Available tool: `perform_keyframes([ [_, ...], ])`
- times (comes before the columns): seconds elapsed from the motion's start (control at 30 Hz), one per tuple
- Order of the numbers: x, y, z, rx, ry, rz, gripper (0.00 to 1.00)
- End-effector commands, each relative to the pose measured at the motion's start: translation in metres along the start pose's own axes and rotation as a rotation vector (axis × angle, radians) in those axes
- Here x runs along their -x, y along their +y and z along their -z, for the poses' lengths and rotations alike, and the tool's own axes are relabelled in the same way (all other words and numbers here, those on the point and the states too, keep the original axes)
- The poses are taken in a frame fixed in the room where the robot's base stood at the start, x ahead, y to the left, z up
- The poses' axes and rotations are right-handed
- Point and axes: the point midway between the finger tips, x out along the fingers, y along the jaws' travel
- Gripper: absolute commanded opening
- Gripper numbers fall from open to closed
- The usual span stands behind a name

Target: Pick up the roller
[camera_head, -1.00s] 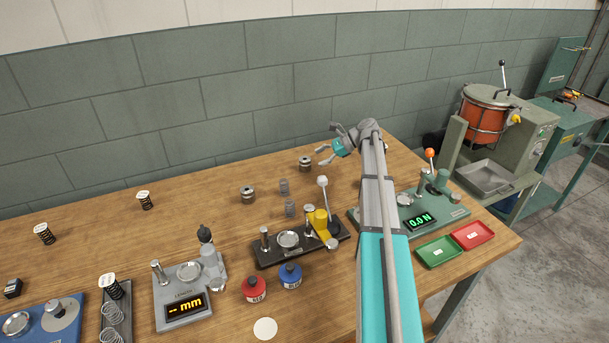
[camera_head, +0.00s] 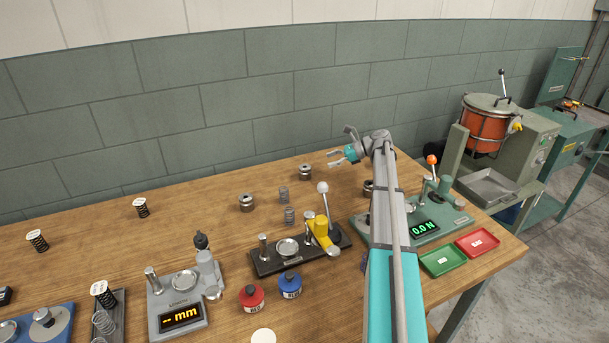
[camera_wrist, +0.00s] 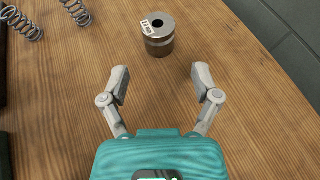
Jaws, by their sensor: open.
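A short grooved metal roller (camera_head: 305,171) stands upright on the wooden bench near the wall. What looks like the same roller (camera_wrist: 158,36) shows in the wrist view, with a hole in its top and a small white label. My gripper (camera_head: 342,156) is open and empty, to the right of this roller in the head view. In the wrist view the two fingers of my gripper (camera_wrist: 161,82) are spread apart, and the roller stands beyond their tips, near the middle line. A similar roller (camera_head: 246,203) stands further left. Another such piece (camera_head: 368,187) is partly hidden by my arm.
Two springs (camera_head: 284,194) stand close to the roller; coils (camera_wrist: 22,22) also show at the wrist view's left. A black lever fixture (camera_head: 270,262) is in front. A green force tester (camera_head: 440,228) and red tray (camera_head: 478,243) are right. The wall (camera_head: 220,115) runs behind.

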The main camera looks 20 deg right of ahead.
Motion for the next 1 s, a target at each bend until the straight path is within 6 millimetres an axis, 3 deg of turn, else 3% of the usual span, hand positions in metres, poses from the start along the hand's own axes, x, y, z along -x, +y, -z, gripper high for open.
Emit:
perform_keyframes([
  [0.2,-0.036,0.001,0.003,0.001,0.000,-0.002,0.80],
  [0.4,-0.059,0.000,0.002,0.001,0.000,0.000,0.80],
  [1.0,-0.071,-0.001,0.001,0.001,0.000,0.000,0.80],
])
